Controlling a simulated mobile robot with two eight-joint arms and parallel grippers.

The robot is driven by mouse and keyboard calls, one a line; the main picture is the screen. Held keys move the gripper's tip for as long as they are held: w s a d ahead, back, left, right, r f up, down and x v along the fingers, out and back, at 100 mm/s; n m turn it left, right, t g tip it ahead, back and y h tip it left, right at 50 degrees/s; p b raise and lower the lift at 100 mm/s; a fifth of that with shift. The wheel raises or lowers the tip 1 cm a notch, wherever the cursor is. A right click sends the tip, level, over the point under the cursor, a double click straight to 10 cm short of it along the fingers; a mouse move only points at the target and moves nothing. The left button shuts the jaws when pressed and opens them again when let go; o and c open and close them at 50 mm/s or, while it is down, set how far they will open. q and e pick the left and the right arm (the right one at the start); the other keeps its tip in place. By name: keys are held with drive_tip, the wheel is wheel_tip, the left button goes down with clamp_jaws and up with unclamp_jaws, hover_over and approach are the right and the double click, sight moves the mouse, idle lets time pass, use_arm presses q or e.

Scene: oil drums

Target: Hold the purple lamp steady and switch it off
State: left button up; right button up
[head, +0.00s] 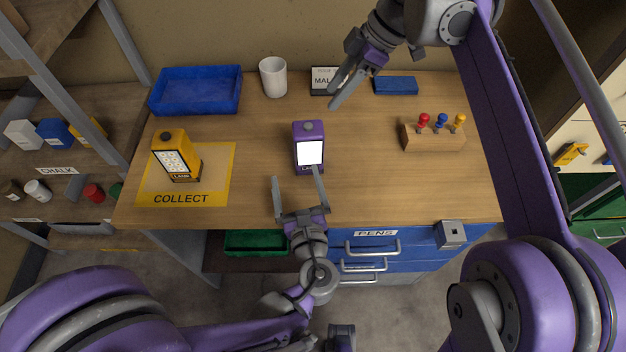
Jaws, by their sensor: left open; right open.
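My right gripper (338,88) is open and empty above the back of the desk, up and right of the lamp.
A yellow lamp (185,147) stands on the yellow COLLECT mat (222,176) at left. A blue tray (157,101), white cup (273,78), small sign (319,80) and blue box (397,86) line the back. A wooden block (432,138) with coloured knobs stands right. Desk around the lamp is clear.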

sight(310, 153)
use_arm(q)
drive_tip(key=d+m, duration=0.1)
drive_tip(key=d+m+t+h, duration=0.1)
drive_tip(key=d, duration=0.1)
drive_tip(key=shift+s+d+r+m+h, duration=0.1)
drive_tip(key=shift+s+r+m+h, duration=0.05)
drive_tip(key=shift+m+h, duration=0.15)
drive_tip(key=shift+d+m, duration=0.2)
drive_tip(key=shift+m, duration=0.1)
drive_tip(key=w, duration=1)
drive_tip(key=shift+w+a, duration=0.35)
drive_tip(key=shift+a, duration=0.05)
drive_tip(key=c, duration=1.4)
drive_tip(key=shift+c, duration=0.6)
use_arm(e)
clamp_jaws()
